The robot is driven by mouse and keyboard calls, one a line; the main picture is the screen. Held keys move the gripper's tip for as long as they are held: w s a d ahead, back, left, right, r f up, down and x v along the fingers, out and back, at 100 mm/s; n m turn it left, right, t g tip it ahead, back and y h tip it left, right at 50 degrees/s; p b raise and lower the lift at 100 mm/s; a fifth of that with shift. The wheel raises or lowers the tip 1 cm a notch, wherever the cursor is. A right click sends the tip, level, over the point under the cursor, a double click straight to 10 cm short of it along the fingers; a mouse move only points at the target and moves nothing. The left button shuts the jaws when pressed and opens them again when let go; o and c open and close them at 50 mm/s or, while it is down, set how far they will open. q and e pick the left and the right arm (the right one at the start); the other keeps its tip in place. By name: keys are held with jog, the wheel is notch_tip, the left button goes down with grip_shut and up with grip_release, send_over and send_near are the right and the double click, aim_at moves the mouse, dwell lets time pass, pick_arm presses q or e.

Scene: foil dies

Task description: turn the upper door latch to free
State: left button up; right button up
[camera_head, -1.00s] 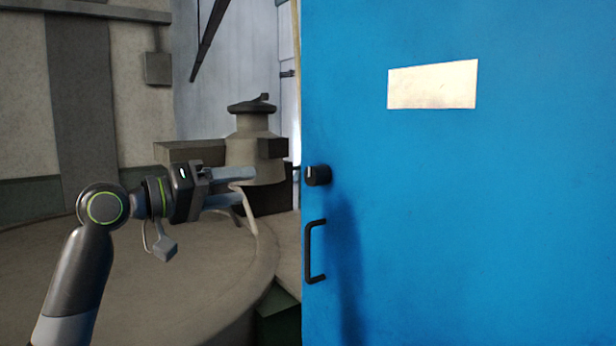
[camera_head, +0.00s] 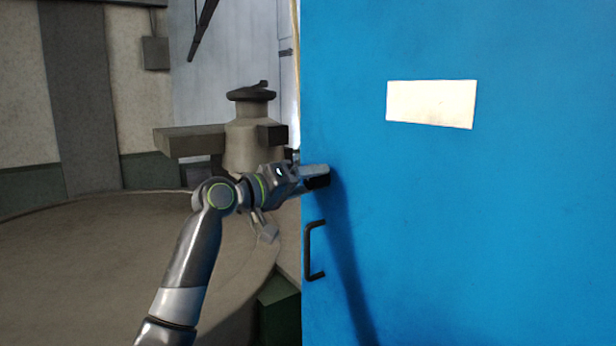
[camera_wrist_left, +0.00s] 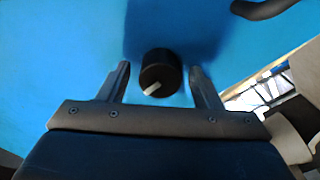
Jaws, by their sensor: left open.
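The upper door latch is a round black knob (camera_wrist_left: 165,68) with a pale pointer mark, on the blue door (camera_head: 450,230). In the left wrist view it sits between the two fingers of my left gripper (camera_wrist_left: 160,84), with a gap on each side. My left gripper (camera_head: 322,174) is open at the door's left edge, above the handle. In the head view its fingers hide most of the knob. The pointer mark slants toward the lower left in the left wrist view. My right gripper is not in view.
A black pull handle (camera_head: 311,250) is on the door below the knob; it also shows in the left wrist view (camera_wrist_left: 264,8). A blank pale plate (camera_head: 431,104) is higher on the door. A large round stone-like surface (camera_head: 110,260) and a capped post (camera_head: 252,140) stand left of the door.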

pick_arm(q)
jog(key=shift+c, duration=0.2)
jog(key=c, duration=1)
jog(key=shift+o, duration=0.2)
